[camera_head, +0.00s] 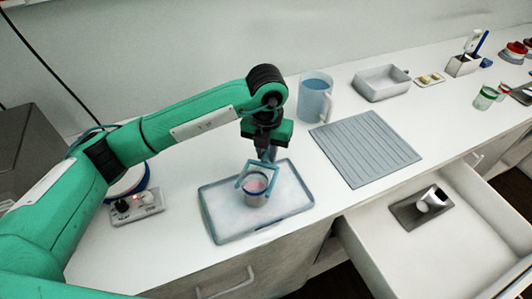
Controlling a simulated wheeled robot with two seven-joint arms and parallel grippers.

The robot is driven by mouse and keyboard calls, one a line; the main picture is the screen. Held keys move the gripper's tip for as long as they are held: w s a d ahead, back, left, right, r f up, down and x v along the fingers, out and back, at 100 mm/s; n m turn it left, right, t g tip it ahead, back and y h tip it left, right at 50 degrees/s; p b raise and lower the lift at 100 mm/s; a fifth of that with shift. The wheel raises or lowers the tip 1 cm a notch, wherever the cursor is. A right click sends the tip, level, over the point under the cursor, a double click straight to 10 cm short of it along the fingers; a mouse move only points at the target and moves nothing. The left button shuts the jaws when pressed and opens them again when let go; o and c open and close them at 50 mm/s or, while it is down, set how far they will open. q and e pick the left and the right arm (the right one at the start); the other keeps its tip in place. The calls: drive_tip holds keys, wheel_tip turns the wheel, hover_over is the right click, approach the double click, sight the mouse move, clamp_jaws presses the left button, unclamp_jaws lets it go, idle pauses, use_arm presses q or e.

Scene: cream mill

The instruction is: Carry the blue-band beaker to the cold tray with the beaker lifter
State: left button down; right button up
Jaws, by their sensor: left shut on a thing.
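My left gripper (267,150) is shut on the blue beaker lifter (271,175) and points down over the cold tray. The lifter's frame is around a small beaker (256,197) with pink contents and a bluish rim, which looks like the blue-band beaker. The beaker looks upright and is over the middle of the pale, frosty cold tray (222,216). I cannot tell whether its base touches the tray. My right gripper is out of view.
A blue jug (314,98) and a ribbed grey mat (366,150) are right of my arm. A grey bin (382,84) is behind the mat. A green-banded beaker (484,99) stands far right. An open drawer (410,251) juts out at the front right. A control box (137,207) is left of the tray.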

use_arm(q)
drive_tip(key=shift+w+d+b, duration=0.15)
drive_tip(key=shift+w+b, duration=0.3)
drive_tip(key=shift+w, duration=0.3)
idle(0.6)
drive_tip(key=shift+w+d+b, duration=0.25)
drive_tip(key=shift+w+b, duration=0.35)
drive_tip(key=shift+w, duration=0.55)
